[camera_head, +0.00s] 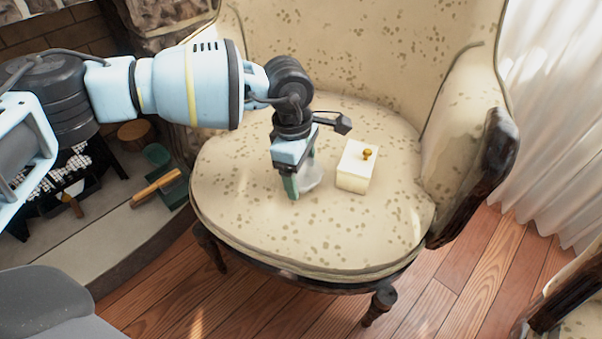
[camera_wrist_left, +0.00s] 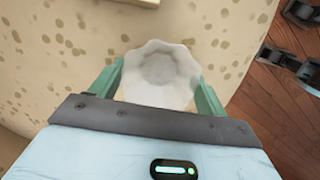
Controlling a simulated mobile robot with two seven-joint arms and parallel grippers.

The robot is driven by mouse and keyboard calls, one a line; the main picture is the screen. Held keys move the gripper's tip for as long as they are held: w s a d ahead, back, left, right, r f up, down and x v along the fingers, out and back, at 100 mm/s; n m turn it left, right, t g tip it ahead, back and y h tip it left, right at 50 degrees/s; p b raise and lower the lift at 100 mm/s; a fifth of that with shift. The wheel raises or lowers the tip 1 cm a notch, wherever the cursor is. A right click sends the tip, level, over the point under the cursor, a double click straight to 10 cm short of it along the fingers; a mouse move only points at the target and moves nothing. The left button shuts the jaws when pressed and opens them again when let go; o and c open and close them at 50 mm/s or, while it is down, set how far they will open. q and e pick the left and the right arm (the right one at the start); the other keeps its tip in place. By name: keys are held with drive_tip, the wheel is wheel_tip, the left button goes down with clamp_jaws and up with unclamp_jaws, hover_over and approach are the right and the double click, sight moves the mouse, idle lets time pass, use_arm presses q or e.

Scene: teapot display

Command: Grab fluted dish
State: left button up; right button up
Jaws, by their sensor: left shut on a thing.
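The fluted dish (camera_wrist_left: 158,72) is whitish with a scalloped rim. In the left wrist view it sits between the two green fingers of my left gripper (camera_wrist_left: 158,88), which is shut on it. In the head view the dish (camera_head: 312,176) shows partly, pale and glassy, beside the fingers of my left gripper (camera_head: 301,180) at the seat of the armchair. Part of it is hidden by the gripper. I cannot tell whether the dish touches the seat. My right gripper is not in view.
A cream box (camera_head: 354,172) with a gold knob stands on the seat just right of the dish. The patterned armchair (camera_head: 300,245) has a high back and a dark wooden arm at right. A fireplace hearth (camera_head: 110,225) with tools lies to the left. The front seat is clear.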

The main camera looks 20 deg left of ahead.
sight(301, 182)
use_arm(q)
drive_tip(key=shift+r, duration=0.1)
wheel_tip(301, 182, up, 4)
drive_tip(key=shift+f+p, duration=0.2)
drive_tip(key=shift+p, duration=0.9)
drive_tip(key=s+a+r+p, duration=0.1)
drive_tip(key=s+p, duration=0.4)
drive_tip(key=s, duration=1.1)
drive_tip(key=shift+a+p, duration=0.2)
drive_tip(key=shift+p, duration=0.1)
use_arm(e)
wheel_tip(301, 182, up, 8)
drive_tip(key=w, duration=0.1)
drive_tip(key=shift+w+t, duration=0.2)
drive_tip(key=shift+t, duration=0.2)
use_arm(q)
drive_tip(key=shift+r, duration=0.15)
